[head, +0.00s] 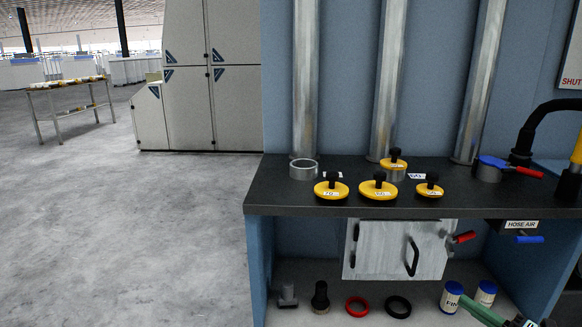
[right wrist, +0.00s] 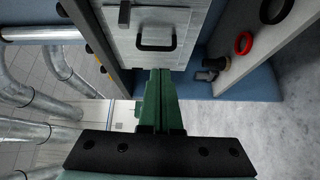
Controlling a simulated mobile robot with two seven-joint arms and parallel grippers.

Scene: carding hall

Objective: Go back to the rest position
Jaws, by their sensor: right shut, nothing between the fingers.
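My right gripper (head: 464,300) enters the head view at the bottom right corner, in front of the lower shelf. Its green fingers are closed together with nothing between them. In the right wrist view the fingers (right wrist: 160,74) point toward the pale cabinet door (right wrist: 150,55) with its dark handle, and I see no contact. The fingertips overlap the nearer white jar with a blue lid (head: 451,298) in the head view; I cannot tell the gap in depth. My left gripper is not in view.
The dark bench top (head: 270,190) holds several yellow discs with black knobs, a grey ring (head: 303,169) and a blue-and-red valve (head: 492,168). A black-handled door (head: 375,250) hangs beneath. The shelf below holds a red ring (head: 357,306) and a black ring (head: 398,307). Open floor (head: 140,230) lies left.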

